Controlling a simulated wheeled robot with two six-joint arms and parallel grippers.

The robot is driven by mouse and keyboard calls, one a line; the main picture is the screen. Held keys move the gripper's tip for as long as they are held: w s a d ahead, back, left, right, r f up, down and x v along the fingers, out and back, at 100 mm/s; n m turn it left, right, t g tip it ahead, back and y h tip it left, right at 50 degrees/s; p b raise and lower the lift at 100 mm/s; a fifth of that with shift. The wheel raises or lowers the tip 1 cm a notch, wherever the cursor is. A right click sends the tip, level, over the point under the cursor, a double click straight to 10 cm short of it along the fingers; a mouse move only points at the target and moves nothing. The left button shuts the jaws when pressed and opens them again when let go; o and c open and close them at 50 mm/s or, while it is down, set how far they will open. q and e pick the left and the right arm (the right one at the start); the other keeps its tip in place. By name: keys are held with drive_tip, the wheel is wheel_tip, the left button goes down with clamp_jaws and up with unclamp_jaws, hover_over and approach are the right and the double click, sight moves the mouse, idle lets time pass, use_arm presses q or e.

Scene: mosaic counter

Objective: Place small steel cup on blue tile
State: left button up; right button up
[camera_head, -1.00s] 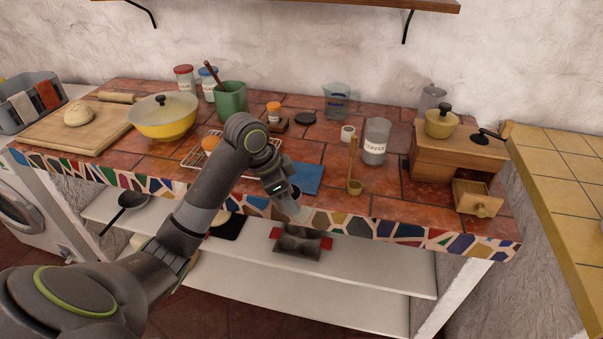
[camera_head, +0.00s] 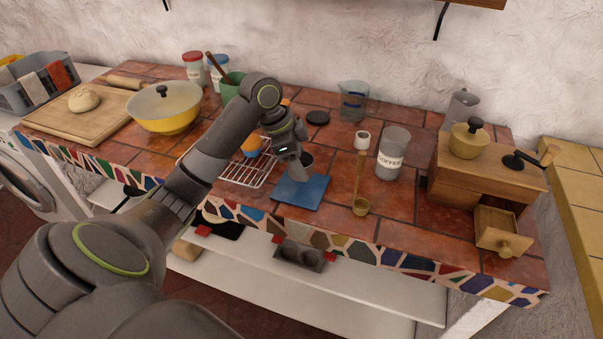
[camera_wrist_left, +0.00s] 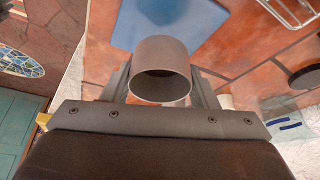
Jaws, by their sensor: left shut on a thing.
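The small steel cup (camera_wrist_left: 160,52) is held between the fingers of my left gripper in the left wrist view, its open mouth facing the camera. In the head view the left gripper (camera_head: 301,168) is over the back part of the blue tile (camera_head: 303,193), and the cup (camera_head: 308,160) is mostly hidden by the gripper. The blue tile (camera_wrist_left: 150,22) also shows beyond the cup in the wrist view. I cannot tell whether the cup touches the tile. My right gripper is not in view.
A wire rack (camera_head: 247,172) with an orange item stands left of the tile. The mosaic front edge is close to the tile.

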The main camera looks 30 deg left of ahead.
use_arm(q)
drive_tip(key=shift+f, duration=0.4)
wheel_tip(320, 180, down, 3)
drive_tip(key=shift+w+f, duration=0.1)
drive_tip(key=shift+w, duration=0.05)
drive_tip(key=shift+f, duration=0.25)
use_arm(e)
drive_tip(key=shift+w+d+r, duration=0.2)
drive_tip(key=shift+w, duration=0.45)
use_arm(q)
drive_tip(key=o, duration=1)
drive_tip(key=shift+f, duration=0.1)
drive_tip(key=shift+c, duration=0.2)
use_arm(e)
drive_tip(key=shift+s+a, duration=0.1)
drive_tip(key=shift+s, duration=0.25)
use_arm(q)
drive_tip(key=shift+r, duration=0.3)
drive_tip(key=v, duration=1.1)
drive_tip(key=shift+r+b, duration=0.35)
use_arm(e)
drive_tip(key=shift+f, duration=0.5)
